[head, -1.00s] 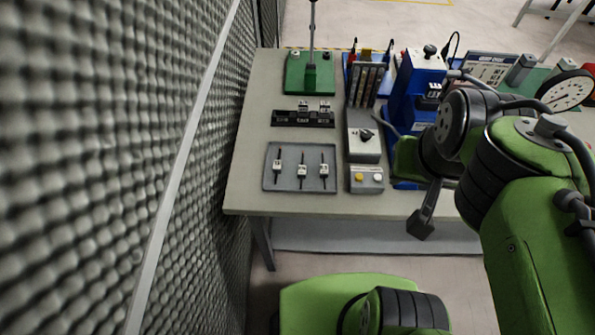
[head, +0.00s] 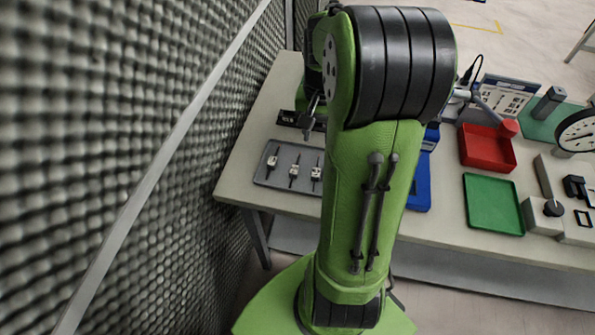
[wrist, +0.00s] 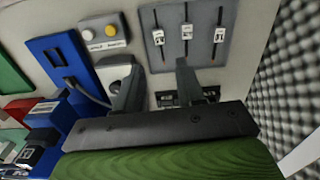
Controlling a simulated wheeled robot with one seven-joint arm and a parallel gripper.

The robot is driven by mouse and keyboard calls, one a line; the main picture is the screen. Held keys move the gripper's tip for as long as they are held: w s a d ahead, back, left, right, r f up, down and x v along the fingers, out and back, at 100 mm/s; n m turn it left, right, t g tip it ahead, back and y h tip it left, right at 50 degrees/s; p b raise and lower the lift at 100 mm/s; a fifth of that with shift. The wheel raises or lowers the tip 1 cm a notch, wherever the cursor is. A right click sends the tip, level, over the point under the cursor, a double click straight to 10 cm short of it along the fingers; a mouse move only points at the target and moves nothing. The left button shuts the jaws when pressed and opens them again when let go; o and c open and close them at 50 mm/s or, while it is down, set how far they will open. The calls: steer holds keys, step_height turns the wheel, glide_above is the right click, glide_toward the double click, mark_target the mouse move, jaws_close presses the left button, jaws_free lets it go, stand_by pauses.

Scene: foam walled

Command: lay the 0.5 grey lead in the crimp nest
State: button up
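Three short leads with white tags lie in a grey tray (head: 262,181), one at left (head: 273,160), one in the middle (head: 293,170), one at right (head: 316,172). The tray (wrist: 205,58) and the leads also show in the wrist view. The tags are too small to read, so I cannot tell which lead is 0.5. My gripper (wrist: 158,66) is open and empty, its fingers apart over the bench between the tray and the grey switch boxes. In the head view my arm hides most of the gripper and the blue press. I cannot make out the crimp nest.
A black block (head: 287,118) lies behind the tray. A grey box with yellow and white buttons (wrist: 104,31) and the blue base plate (wrist: 58,58) are left in the wrist view. A red bin (head: 487,150) and green tray (head: 493,204) stand right. A foam wall (head: 120,130) borders the left.

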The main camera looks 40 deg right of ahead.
mark_target(316, 176)
steer(key=f+b, duration=0.1)
steer(key=f, duration=0.4)
steer(key=f+b, duration=0.1)
steer(key=f, duration=0.4)
steer(key=f+b, duration=0.2)
steer(key=f, duration=0.3)
steer(key=shift+s+f, duration=0.25)
steer(key=shift+f, duration=0.15)
steer(key=shift+r, duration=0.1)
jaws_close()
